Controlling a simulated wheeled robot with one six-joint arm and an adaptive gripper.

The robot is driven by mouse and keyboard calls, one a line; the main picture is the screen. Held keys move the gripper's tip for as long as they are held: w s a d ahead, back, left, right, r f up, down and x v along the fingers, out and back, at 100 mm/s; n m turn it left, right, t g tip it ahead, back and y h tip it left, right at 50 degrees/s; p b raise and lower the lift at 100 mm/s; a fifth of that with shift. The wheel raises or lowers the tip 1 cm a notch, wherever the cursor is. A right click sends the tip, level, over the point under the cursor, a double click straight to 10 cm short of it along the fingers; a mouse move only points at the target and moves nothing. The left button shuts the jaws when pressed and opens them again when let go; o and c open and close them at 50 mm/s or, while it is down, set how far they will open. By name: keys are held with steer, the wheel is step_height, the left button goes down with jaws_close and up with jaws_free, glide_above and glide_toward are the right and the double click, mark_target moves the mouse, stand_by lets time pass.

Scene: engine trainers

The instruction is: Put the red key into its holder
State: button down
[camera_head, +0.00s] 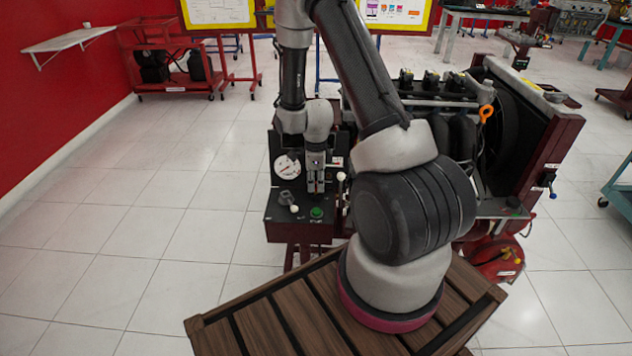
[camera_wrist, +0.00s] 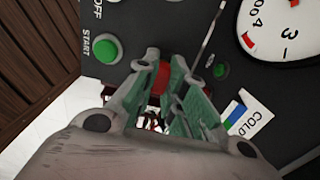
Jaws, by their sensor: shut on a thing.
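My gripper (camera_head: 316,187) is in front of the black control panel (camera_head: 275,205) of an engine trainer. In the wrist view my gripper (camera_wrist: 172,88) is shut, with a red piece, apparently the red key (camera_wrist: 162,73), between its green-lined fingers. Only a small part of the red piece shows; the fingers hide the rest. The panel face (camera_wrist: 150,30) lies close beyond the fingertips. The key's holder cannot be made out in either view. Whether the key touches the panel cannot be told.
A green START button (camera_wrist: 104,48), a round gauge (camera_wrist: 285,30) and a COLD label (camera_wrist: 244,116) surround the fingers. A thin metal rod (camera_wrist: 211,34) stands near the fingertips. The engine (camera_head: 440,90) stands right of the panel. Tiled floor at left is clear.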

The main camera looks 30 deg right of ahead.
steer(key=shift+f, duration=0.3)
steer(key=c, duration=1.4)
jaws_free()
steer(key=o, duration=0.3)
steer(key=shift+r, duration=0.2)
steer(key=shift+r, duration=1.35)
